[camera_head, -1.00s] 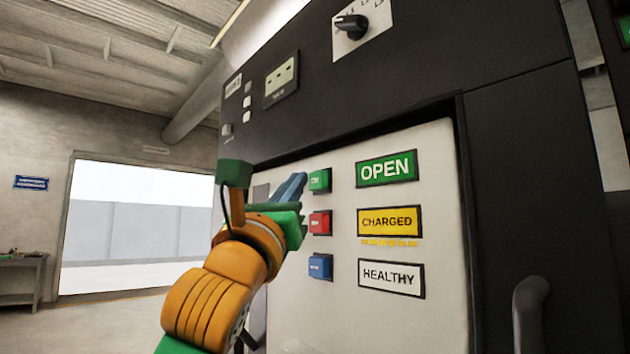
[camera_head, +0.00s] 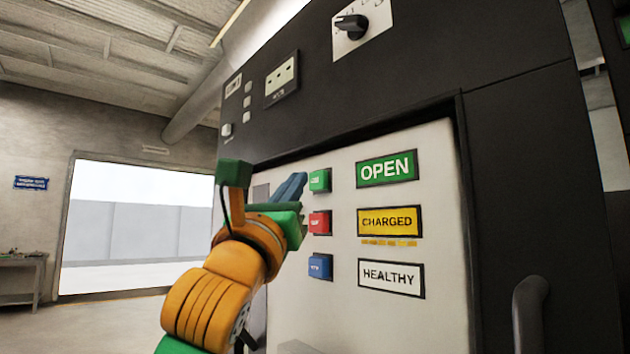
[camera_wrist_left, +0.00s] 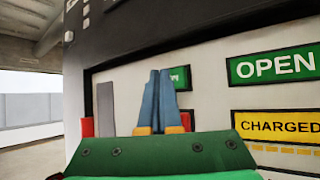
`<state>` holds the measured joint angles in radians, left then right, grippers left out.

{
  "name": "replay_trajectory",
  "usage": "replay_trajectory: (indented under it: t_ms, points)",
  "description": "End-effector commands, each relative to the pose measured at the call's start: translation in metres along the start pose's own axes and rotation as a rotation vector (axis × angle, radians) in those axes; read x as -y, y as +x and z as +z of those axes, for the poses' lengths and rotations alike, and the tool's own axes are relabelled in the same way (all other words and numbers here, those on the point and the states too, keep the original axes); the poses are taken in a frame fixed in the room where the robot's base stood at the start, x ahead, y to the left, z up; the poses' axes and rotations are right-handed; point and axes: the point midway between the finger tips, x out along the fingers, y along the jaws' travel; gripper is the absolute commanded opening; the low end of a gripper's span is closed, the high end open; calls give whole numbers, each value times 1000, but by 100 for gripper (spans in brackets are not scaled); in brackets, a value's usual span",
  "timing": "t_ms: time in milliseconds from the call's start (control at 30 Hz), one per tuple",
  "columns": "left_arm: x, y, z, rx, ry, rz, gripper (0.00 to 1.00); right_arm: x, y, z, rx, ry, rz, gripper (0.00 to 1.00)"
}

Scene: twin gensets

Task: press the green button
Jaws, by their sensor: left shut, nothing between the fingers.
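The green button (camera_head: 319,180) is the top one of a column of three on the white panel (camera_head: 440,200). My left gripper (camera_head: 302,178) is shut and empty, its blue fingers pointing up toward the panel just left of the green button. I cannot tell whether the fingertips touch anything. In the left wrist view the shut fingers (camera_wrist_left: 160,75) stand in front of the panel and hide part of the green button (camera_wrist_left: 179,78). My right gripper is not in view.
A red button (camera_head: 320,222) and a blue button (camera_head: 320,266) sit below the green one. To the right are the OPEN (camera_head: 387,169), CHARGED (camera_head: 390,221) and HEALTHY (camera_head: 391,278) signs. A dark frame surrounds the panel, and a dark handle (camera_head: 529,312) stands at lower right.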

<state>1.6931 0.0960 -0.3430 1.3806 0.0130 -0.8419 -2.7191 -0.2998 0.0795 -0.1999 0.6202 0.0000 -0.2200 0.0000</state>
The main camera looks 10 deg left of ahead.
Motion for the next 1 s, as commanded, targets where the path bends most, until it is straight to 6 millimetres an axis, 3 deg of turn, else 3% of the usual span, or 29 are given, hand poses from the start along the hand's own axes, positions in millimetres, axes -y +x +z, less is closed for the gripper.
replay_trajectory:
  t_ms: [1000]
  points:
    - [6, 9, -5, 0, 1, 0, 0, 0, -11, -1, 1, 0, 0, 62]
